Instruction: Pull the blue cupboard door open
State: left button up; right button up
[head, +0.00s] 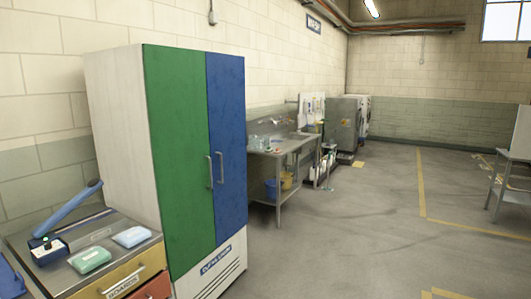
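The tall cupboard has a white side (117,140), a green left door (176,150) and a blue right door (229,140). The blue door looks shut, flush with the green one. Each door has a vertical metal handle near the middle seam; the blue door's handle (220,168) is right beside the green door's handle (209,172). Neither of my grippers shows in the head view.
A metal counter (95,236) with drawers stands left of the cupboard, holding green and blue packs and a blue-handled tool. A metal sink table (285,150) stands beyond the cupboard.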

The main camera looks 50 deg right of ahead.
aim_at(226, 84)
jog(key=z, duration=1.35)
jog(key=i+l+u, duration=0.1)
jog(key=i, duration=0.45)
jog(key=i+l, duration=0.15)
jog(key=i, duration=0.4)
jog(key=i+l+u, duration=0.15)
jog(key=i, duration=0.4)
